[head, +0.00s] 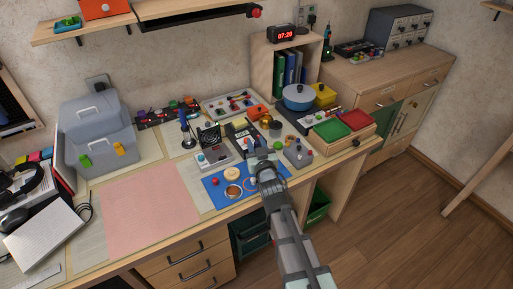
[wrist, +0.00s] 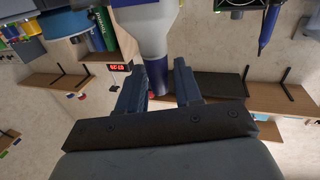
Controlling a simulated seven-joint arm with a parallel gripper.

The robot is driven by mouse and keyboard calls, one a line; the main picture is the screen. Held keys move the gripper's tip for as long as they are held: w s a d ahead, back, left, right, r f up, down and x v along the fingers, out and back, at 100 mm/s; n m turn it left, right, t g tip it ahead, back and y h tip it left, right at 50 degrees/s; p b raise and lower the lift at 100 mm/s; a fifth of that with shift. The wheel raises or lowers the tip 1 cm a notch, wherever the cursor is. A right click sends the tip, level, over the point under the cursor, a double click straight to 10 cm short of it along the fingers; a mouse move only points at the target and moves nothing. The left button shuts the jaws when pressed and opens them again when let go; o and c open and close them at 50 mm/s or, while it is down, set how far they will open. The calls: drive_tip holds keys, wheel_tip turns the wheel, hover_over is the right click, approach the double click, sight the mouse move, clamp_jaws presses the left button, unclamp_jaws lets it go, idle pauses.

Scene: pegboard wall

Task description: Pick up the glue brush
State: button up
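A pale grey, tapered, bottle-like object (wrist: 153,32) with a dark blue end fills the top middle of the wrist view. It may be the glue brush, but I cannot be sure. My gripper (wrist: 163,66) has its two dark fingers apart, one on each side of the narrow blue end. I see a thin gap at the right finger; contact at the left finger is unclear. In the head view my gripper (head: 261,160) is over the back right of the blue mat (head: 215,189), and it hides part of what lies there.
A white tray (head: 213,160), a grey tray with knobs (head: 298,154) and a round wooden piece (head: 232,174) are close by. A blue pot (head: 298,98) and red and green bins (head: 331,132) stand behind right. The pink mat (head: 150,210) is clear.

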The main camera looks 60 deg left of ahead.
clamp_jaws()
drive_tip(key=shift+r, duration=0.1)
drive_tip(key=shift+r, duration=4.85)
